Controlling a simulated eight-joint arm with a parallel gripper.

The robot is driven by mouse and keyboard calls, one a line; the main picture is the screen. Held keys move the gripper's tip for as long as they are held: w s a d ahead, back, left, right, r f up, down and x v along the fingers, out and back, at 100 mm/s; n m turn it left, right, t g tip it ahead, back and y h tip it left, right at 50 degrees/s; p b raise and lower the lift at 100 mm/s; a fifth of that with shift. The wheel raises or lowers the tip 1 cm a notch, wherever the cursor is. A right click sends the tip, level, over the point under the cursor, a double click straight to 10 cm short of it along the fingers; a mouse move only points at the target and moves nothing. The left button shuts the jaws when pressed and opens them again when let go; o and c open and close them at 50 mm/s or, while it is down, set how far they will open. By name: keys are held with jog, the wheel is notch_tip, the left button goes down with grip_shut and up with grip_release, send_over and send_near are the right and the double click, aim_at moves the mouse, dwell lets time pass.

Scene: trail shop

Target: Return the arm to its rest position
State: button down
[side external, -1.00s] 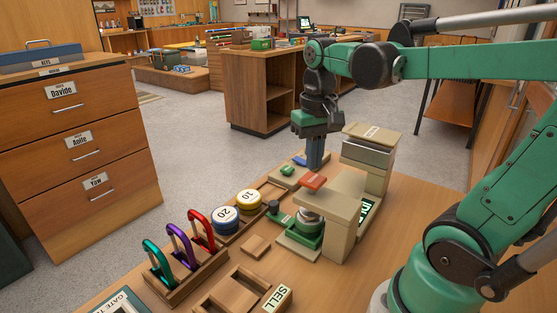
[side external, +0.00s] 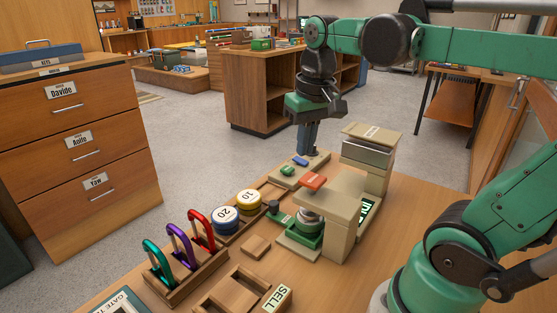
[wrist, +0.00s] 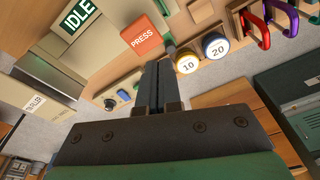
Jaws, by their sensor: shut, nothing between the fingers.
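My gripper (side external: 309,138) is green and black and points down above the far edge of the wooden bench (side external: 405,210). Its fingers are shut together with nothing between them. In the side external view they hang above a beige panel (side external: 283,181) with a green button and a blue button. In the wrist view the closed fingers (wrist: 155,85) reach up from the middle. The red button marked PRESS (wrist: 143,37) shows ahead of them in that view, apart from the tips. The same red button (side external: 313,181) sits on the beige press in the side external view.
Two round weights (side external: 237,208) marked 20 and 10 stand in a wooden holder. Teal, purple and red carabiners (side external: 178,247) stand in a rack. A wooden SELL tray (side external: 235,300) lies in front. A beige box (side external: 368,155) stands behind the press. Open floor lies beyond the bench.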

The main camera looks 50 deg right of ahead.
jog(key=w+a+f+n+t, duration=0.1)
jog(key=a+f+n+t, duration=0.3)
jog(key=a, duration=0.3)
jog(key=shift+w+f+n+t, duration=0.25)
jog(key=shift+f+n+t, duration=0.15)
jog(key=shift+f+t, duration=0.45)
